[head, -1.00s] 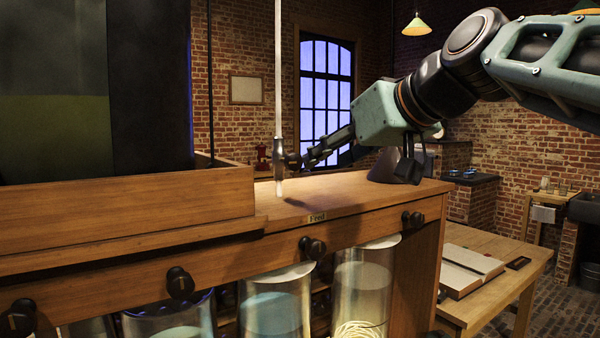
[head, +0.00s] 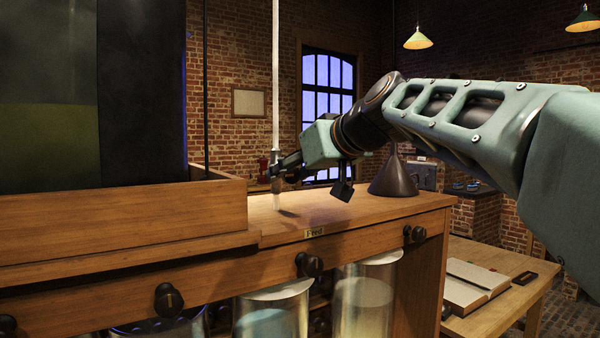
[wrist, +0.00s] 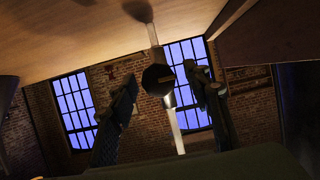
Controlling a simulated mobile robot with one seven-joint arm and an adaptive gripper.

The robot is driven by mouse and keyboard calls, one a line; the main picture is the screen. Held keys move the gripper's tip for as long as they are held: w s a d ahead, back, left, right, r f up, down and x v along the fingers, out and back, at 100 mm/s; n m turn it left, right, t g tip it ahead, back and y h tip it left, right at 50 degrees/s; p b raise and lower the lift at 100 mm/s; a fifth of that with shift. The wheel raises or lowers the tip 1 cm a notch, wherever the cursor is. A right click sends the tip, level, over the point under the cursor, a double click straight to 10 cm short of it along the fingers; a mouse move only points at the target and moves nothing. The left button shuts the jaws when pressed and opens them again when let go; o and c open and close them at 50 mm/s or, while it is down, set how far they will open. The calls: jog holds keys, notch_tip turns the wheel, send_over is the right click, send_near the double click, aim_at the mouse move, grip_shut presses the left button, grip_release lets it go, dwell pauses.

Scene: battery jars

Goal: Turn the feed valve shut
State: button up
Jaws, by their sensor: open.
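The feed valve sits on a pale vertical pipe (head: 275,70) that comes down over the wooden bench top, above a small plate reading "Feed" (head: 314,232). In the wrist view the valve's dark faceted knob (wrist: 158,77) faces me on the pipe. My gripper (head: 283,166) is at the valve in the head view and partly hides it. In the wrist view my gripper (wrist: 167,82) is open, with one finger on each side of the knob and visible gaps between. I cannot tell how deep the knob lies between the fingers.
A dark funnel-shaped object (head: 393,178) stands on the bench top (head: 345,207) below my arm. A wooden-framed tank (head: 120,222) fills the left. Black knobs (head: 309,264) and glass jars (head: 365,300) line the front below. A side table (head: 510,268) holds an open book (head: 475,278).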

jog(key=shift+w+a+f, duration=0.1)
jog(key=shift+w, duration=0.15)
jog(key=shift+c, duration=0.7)
jog(key=c, duration=1)
jog(key=shift+c, duration=0.2)
